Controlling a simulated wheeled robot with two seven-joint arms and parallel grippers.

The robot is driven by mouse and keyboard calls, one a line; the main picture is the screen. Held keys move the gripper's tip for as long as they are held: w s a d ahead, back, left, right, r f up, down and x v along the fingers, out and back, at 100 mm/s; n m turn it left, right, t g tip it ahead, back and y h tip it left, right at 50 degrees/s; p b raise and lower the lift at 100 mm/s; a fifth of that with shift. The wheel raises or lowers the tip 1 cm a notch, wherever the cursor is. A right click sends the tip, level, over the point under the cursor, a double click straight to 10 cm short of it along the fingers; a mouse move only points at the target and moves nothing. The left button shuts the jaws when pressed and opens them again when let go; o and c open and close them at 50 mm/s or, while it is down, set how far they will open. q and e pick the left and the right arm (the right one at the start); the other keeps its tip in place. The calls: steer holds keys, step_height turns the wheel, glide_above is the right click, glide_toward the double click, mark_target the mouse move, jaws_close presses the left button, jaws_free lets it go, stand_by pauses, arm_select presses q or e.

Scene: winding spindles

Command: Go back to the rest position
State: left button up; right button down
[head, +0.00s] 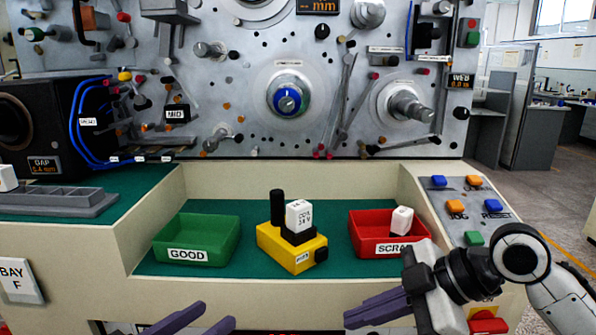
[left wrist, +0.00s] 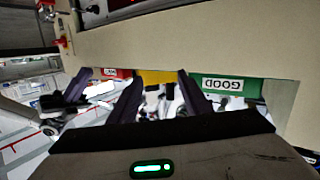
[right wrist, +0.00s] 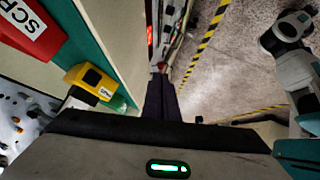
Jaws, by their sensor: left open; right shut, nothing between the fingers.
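My left gripper (head: 190,322) is at the bottom edge of the head view, in front of the bench, with its two purple fingers apart and nothing between them. Its fingers also show apart in the left wrist view (left wrist: 158,92). My right gripper (head: 362,312) is low in front of the bench's right part, below the red SCRAP bin. Its purple fingers are together and empty, also in the right wrist view (right wrist: 161,90). Neither gripper touches anything that I can see.
On the green bench top stand a green GOOD bin (head: 196,240), a yellow fixture (head: 292,250) holding a white labelled block (head: 299,215), and a red SCRAP bin (head: 388,238) with a white block (head: 402,220) inside. A button panel (head: 466,210) is at right. The winding panel (head: 250,60) stands behind.

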arm_select(q)
steer(key=s+a+f+n+g+y+p, duration=0.1)
steer(key=s+f+y, duration=0.15)
steer(key=f, duration=0.65)
steer(key=s+a+f+n+g+y, duration=0.1)
steer(key=s+f+n, duration=0.15)
steer(key=f, duration=0.65)
arm_select(e)
step_height(320, 180, down, 20)
steer(key=s+m+t+h, duration=0.1)
steer(key=s+m+t, duration=0.25)
steer(key=m, duration=0.65)
arm_select(q)
steer(key=s+d+f+g+y, duration=0.1)
steer(key=s+f+g+y, duration=0.1)
steer(key=s+f, duration=1.1)
steer(key=shift+s+f+g+p, duration=0.3)
steer(key=shift+g+p, duration=0.15)
steer(key=shift+g, duration=0.25)
arm_select(e)
steer(key=s+d+f+m+h, duration=0.2)
steer(key=s+f+m, duration=0.1)
steer(key=s+f, duration=0.3)
steer(key=s+d+f+m+t+h, duration=0.1)
steer(key=s+d+f+m+h, duration=0.2)
steer(key=s+f, duration=0.3)
steer(key=s, duration=0.4)
steer(key=shift+d+f, duration=0.2)
steer(key=shift+d, duration=0.15)
